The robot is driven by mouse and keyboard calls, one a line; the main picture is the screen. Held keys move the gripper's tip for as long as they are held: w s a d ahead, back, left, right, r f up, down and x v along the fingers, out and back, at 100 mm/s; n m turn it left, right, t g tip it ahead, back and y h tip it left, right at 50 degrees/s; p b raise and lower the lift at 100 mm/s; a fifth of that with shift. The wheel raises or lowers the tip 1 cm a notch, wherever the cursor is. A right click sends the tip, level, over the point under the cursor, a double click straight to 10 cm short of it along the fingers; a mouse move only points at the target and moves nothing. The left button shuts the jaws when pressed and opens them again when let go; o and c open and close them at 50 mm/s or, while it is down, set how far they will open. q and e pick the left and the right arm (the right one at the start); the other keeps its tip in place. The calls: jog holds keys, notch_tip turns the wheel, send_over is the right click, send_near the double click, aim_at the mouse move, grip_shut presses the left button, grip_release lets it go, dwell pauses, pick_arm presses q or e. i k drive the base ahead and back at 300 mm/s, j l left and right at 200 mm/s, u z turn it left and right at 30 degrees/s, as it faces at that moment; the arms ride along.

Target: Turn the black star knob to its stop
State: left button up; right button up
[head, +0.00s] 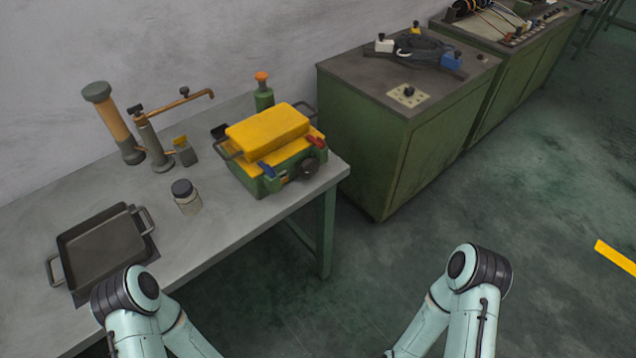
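A dark round knob (309,168) sits on the front right side of a green and yellow machine (268,135) on the grey table. It looks like the black star knob, but its lobes are too small to make out. A second small black knob (408,91) stands on a beige plate on top of the green cabinet; its shape is also unclear. A red part and a blue part sit on the machine near the first knob. Both of my arms show at the bottom edge, away from the machine. Neither gripper is in view.
The grey table (230,220) also holds a dark tray (105,245), a dark-lidded jar (186,196), an orange-and-grey pump-like device (152,140) and a green bottle (263,95). The green cabinet (400,150) stands behind right.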

aim_at(309, 167)
jog(key=k+u, duration=0.2)
jog(key=u, duration=0.25)
jog(key=k+j+u, duration=0.1)
jog(key=u, duration=2.1)
jog(key=k+l+u, duration=0.15)
jog(key=l, duration=0.25)
jog(key=k+l+u, duration=0.2)
jog(key=k+l, duration=0.2)
jog(key=l, duration=0.15)
jog(key=k+l, duration=0.2)
jog(key=l, duration=0.15)
jog(key=k+l, duration=0.2)
jog(key=l, duration=0.2)
jog(key=k+l, duration=0.15)
jog(key=l, duration=0.2)
jog(key=k+l, duration=0.2)
jog(key=l, duration=0.15)
jog(key=k+l, duration=0.2)
jog(key=l, duration=0.15)
